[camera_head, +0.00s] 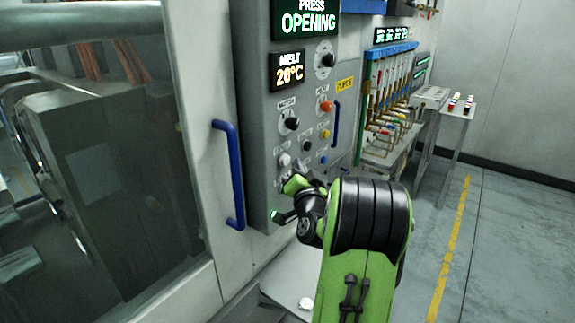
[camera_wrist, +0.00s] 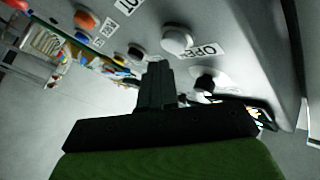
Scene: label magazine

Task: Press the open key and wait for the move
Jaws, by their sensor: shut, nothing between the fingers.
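An OPEN label (camera_wrist: 203,49) is on the grey control panel, between a white round key (camera_wrist: 177,39) and a dark round key (camera_wrist: 205,82). I cannot tell for certain which key it names. A white key also shows in the head view (camera_head: 284,160). My gripper (camera_wrist: 157,72) is shut and empty, its tips close to the panel just below the white key in the wrist view. I cannot tell whether they touch anything. In the head view my wrist hides part of the lower panel. The display (camera_head: 308,20) reads PRESS OPENING.
A second display (camera_head: 287,71) reads MELT 20°C. An orange knob (camera_head: 325,105) and several other controls stick out of the panel. A blue handle (camera_head: 229,175) stands on the door at left. A side table (camera_head: 456,109) stands at the back right; the floor at right is clear.

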